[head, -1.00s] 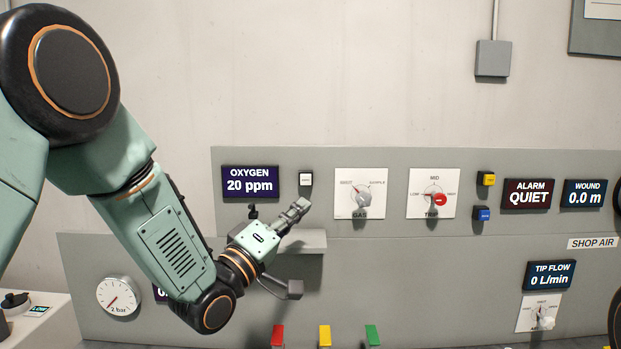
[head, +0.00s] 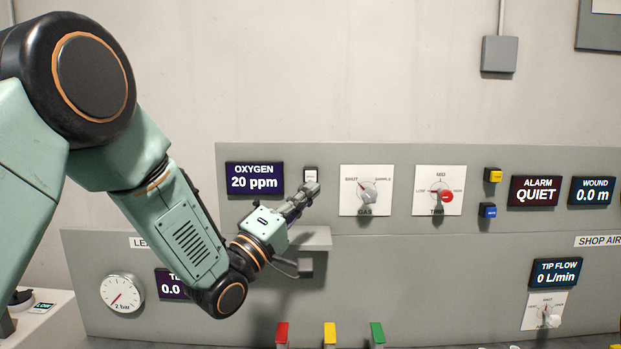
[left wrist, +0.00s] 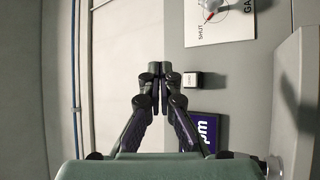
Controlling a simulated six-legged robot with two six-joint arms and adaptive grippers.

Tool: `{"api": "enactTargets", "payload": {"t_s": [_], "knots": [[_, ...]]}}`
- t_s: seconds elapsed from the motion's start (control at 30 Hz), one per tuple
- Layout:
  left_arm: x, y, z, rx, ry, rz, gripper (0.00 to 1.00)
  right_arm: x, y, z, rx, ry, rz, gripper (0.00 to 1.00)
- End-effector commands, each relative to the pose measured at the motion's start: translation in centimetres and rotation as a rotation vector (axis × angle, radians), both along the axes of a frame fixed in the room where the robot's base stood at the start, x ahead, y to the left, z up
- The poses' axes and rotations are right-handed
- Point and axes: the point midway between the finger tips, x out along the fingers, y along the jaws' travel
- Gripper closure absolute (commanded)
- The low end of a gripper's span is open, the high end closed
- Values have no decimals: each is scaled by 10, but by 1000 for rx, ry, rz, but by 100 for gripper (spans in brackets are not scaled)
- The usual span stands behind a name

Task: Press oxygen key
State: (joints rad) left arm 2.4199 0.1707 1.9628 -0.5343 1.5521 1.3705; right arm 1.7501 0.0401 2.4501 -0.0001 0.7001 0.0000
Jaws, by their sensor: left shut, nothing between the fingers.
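The oxygen key is a small white button in a dark frame (head: 310,175), right of the OXYGEN display (head: 255,178), which reads 20 ppm. My left gripper (head: 313,188) is shut and empty. In the head view its tips overlap the lower part of the key. In the left wrist view the shut fingertips (left wrist: 160,68) are just left of the white key (left wrist: 191,80), with a small gap in the picture. I cannot tell whether they touch the panel. My right gripper is not in view.
The GAS dial (head: 366,190) and the TRIP dial (head: 438,191) are right of the key. A grey ledge (head: 312,238) juts out below my gripper. Yellow (head: 493,175) and blue (head: 487,210) buttons sit farther right. Red, yellow and green levers stand below.

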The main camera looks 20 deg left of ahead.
Motion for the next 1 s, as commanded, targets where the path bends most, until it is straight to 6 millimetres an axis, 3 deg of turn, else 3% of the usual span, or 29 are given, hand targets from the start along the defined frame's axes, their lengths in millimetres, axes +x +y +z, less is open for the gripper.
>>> {"api": "enactTargets", "payload": {"t_s": [0.5,1.0], "knots": [[59,18,-1,1,0,0,100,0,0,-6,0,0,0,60],[68,21,0,0,1,0,100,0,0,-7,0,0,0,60]]}}
